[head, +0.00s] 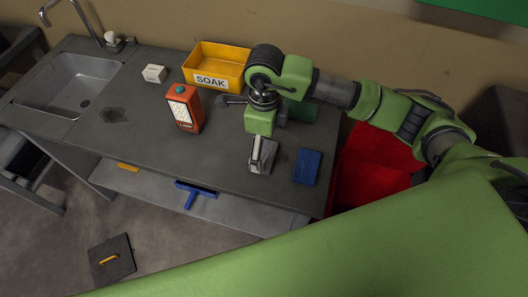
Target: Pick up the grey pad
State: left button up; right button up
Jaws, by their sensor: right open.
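The grey pad (271,155) lies flat on the dark grey workbench (222,160), near its front edge and just left of a blue pad (307,167). My right gripper (258,164) points down over the grey pad, with its fingers open. The fingers hide part of the pad's left side. I cannot tell from this view whether they touch it. My left gripper is not in view.
A sink (70,85) is at left. A red container (375,165) stands at right. A blue squeegee (195,191) is below the front edge.

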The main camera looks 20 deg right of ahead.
aim_at(264, 154)
notch_tip(264, 154, down, 2)
jog(key=shift+s+f+p, duration=0.15)
jog(key=shift+p, duration=0.25)
jog(key=shift+f, duration=0.55)
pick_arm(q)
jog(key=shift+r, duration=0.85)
pick_arm(e)
jog(key=c, duration=1)
jog(key=shift+r, duration=0.1)
